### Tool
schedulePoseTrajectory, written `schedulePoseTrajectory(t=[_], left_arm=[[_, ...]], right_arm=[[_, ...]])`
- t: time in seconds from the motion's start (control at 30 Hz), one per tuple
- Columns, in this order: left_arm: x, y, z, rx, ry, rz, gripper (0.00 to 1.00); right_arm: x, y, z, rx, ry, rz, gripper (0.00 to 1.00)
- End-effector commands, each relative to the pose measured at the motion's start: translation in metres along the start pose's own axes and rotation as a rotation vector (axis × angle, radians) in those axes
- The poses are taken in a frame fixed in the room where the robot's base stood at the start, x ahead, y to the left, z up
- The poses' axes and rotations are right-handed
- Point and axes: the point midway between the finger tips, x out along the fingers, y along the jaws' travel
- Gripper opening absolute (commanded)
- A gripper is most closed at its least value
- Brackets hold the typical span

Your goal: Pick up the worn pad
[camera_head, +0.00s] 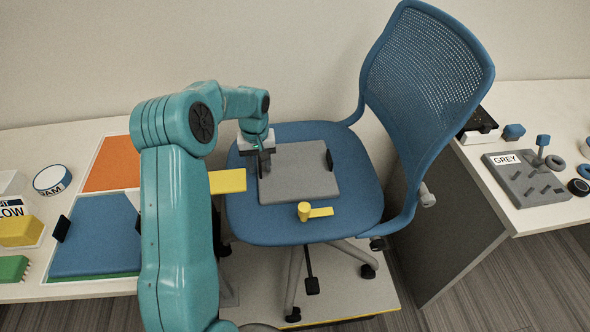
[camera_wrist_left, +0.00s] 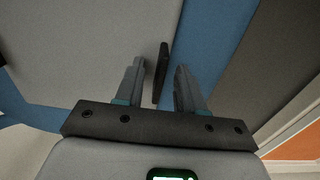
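A flat grey pad (camera_head: 305,168) lies on the blue seat of the chair, with a small upright black tab at its right edge; I take it to be the worn pad, though no wear can be made out. My left gripper (camera_head: 264,162) is at the pad's left edge, pointing down. In the wrist view its two fingers (camera_wrist_left: 160,85) stand open on either side of a black tab (camera_wrist_left: 161,70) at the edge of the grey pad (camera_wrist_left: 90,45). Narrow gaps show beside the tab. My right gripper is not in view.
The blue chair (camera_head: 244,212) has its backrest to the right of the pad. A yellow piece (camera_head: 305,211) lies at the pad's front edge. A blue panel (camera_head: 95,240) with black tabs lies on the left table. A grey board (camera_head: 525,185) is on the right table.

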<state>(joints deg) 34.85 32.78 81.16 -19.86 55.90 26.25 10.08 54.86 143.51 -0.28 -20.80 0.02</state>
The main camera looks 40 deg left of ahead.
Motion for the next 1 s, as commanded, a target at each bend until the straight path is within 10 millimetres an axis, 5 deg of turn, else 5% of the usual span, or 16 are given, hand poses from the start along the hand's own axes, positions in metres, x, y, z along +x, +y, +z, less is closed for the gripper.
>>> schedulePoseTrajectory(t=[0.1,0.23,0.67,0.87,1.0], left_arm=[[0.0,0.0,0.0,0.0,0.0,0.0,0.38],[-0.001,0.0,0.0,0.0,0.0,0.0,0.0],[-0.006,0.0,0.0,0.0,0.001,0.0,0.0],[-0.033,0.001,-0.001,0.0,0.005,0.002,0.0],[-0.068,0.001,-0.001,0.0,0.006,0.003,0.0]], right_arm=[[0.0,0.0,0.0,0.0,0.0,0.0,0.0],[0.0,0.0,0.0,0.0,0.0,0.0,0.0],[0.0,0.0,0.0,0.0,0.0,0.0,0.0],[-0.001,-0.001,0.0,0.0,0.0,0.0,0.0],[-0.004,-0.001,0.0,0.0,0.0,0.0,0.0]])
